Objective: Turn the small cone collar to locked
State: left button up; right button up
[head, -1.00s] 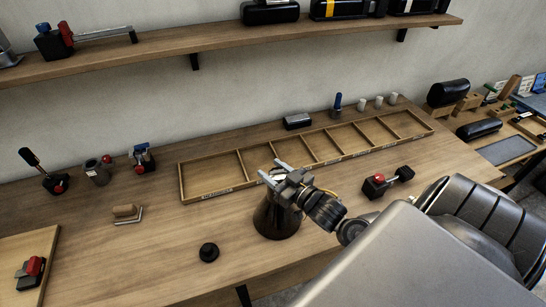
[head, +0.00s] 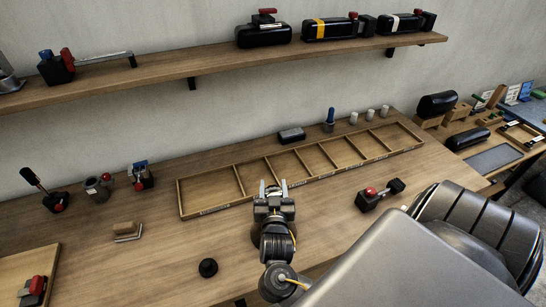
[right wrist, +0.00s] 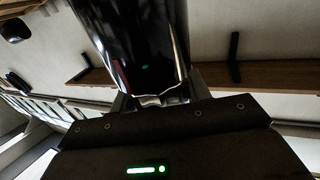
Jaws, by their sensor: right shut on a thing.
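The small cone (head: 256,232) is a dark brown, tapered body standing on the bench in front of the long tray. In the head view my right gripper and wrist cover most of it, including its collar. My right gripper (head: 273,187) is over the cone's top, its two pale fingers pointing away from me. In the right wrist view a glossy dark body (right wrist: 140,50) fills the space by the fingers, and a pale metallic piece sits between them. I cannot tell the collar's turn or any mark on it. My left gripper is not in view.
A divided wooden tray (head: 225,207) lies behind the gripper. Several fixtures stand at far left. Bench left of the gripper is mostly clear.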

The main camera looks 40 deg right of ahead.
jog(key=shift+m+g+h, duration=0.3)
jog(key=shift+h, duration=0.1)
jog(key=o, duration=1)
jog(key=shift+d, duration=0.1)
jog(key=shift+s+a+f, duration=0.1)
jog(key=shift+s+a, duration=0.2)
jog(key=b+v, duration=0.3)
jog(key=v, duration=0.7)
jog(key=shift+b, duration=0.4)
